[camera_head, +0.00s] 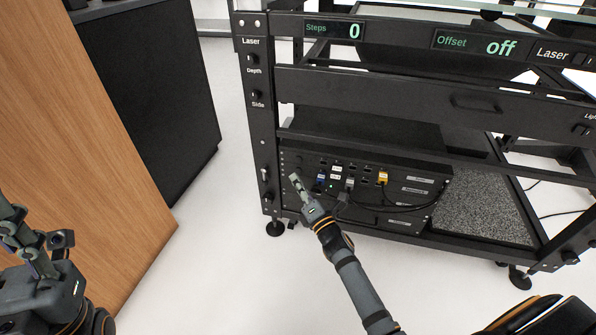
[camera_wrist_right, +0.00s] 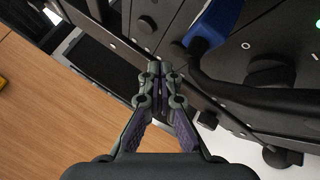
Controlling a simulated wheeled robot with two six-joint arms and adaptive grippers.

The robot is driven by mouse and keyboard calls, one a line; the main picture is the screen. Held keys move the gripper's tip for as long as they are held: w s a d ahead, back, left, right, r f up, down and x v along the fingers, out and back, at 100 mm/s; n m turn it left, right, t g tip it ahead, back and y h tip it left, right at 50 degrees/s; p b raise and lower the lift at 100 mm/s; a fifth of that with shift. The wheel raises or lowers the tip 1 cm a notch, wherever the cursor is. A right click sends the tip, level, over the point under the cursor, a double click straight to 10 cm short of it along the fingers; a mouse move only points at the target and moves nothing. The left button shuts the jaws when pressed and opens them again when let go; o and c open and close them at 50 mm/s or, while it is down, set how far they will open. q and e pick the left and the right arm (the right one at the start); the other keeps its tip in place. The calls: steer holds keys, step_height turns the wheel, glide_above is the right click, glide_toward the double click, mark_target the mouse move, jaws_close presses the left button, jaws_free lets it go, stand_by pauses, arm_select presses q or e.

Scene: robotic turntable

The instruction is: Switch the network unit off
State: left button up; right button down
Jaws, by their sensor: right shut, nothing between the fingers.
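The network unit (camera_head: 400,167) is a black panel low in the dark rack frame, with ports, a blue plug (camera_head: 320,181), grey plugs and a yellow plug (camera_head: 383,177). My right gripper (camera_head: 294,179) is shut and empty, in front of the unit's left part near the rack's left post. In the right wrist view the shut fingertips (camera_wrist_right: 160,68) point at a dark panel, left of the large blue plug (camera_wrist_right: 214,24). I cannot make out the unit's power switch. My left gripper (camera_head: 12,215) is at the left edge, partly cut off; its jaw state is unclear.
The rack's upper bar has a Steps display (camera_head: 334,30) reading 0 and an Offset display (camera_head: 475,43) reading off. A wooden panel (camera_head: 85,150) stands at left. Black cables hang before the unit.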

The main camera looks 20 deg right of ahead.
steer(key=shift+s+a+p, duration=0.25)
steer(key=shift+s+a, duration=0.3)
steer(key=shift+s, duration=0.3)
steer(key=shift+s+a+p, duration=0.3)
steer(key=shift+s+a, duration=0.25)
steer(key=shift+s, duration=0.25)
steer(key=shift+s+a+p, duration=0.25)
steer(key=shift+s+a, duration=0.3)
steer(key=shift+s, duration=0.3)
